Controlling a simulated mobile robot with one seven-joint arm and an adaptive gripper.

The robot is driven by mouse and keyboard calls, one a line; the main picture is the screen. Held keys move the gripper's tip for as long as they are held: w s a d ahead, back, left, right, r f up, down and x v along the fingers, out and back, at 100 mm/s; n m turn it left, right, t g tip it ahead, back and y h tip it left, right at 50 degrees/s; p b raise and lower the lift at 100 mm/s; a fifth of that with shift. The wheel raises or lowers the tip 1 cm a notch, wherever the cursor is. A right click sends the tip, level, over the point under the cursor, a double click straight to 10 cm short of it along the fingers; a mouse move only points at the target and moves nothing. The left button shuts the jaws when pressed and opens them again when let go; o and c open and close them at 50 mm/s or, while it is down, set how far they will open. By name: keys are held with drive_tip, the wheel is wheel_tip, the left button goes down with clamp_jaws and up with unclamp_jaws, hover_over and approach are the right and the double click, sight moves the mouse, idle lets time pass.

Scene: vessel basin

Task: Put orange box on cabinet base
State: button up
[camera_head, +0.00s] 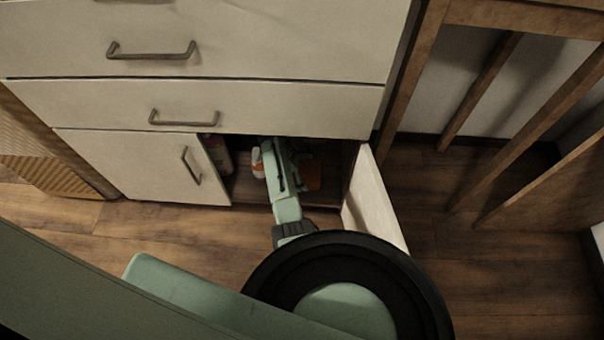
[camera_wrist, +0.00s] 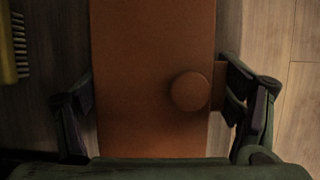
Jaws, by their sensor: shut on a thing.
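The orange box (camera_wrist: 150,60) fills the middle of the wrist view, a plain orange-brown face with a round knob-like part on its right side. My gripper (camera_wrist: 158,98) has one finger on each side of it and is shut on it. In the head view my arm reaches into the open lower cabinet, and part of the orange box (camera_head: 313,177) shows just right of my gripper (camera_head: 291,165). The cabinet base (camera_head: 243,188) is the dark wooden floor inside the cabinet. My arm hides part of the box there, and I cannot tell whether it touches the base.
The right cabinet door (camera_head: 372,200) stands open and the left door (camera_head: 140,165) is shut. A reddish bottle (camera_head: 217,155) and a white-and-orange bottle (camera_head: 257,163) stand inside, left of my gripper. A yellow brush (camera_wrist: 13,45) lies at the left of the wrist view.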

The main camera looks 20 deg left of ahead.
drive_tip(key=o, duration=1.2)
drive_tip(key=p+v, duration=0.2)
drive_tip(key=v, duration=0.6)
drive_tip(key=shift+d, duration=0.1)
drive_tip(key=shift+f, duration=0.1)
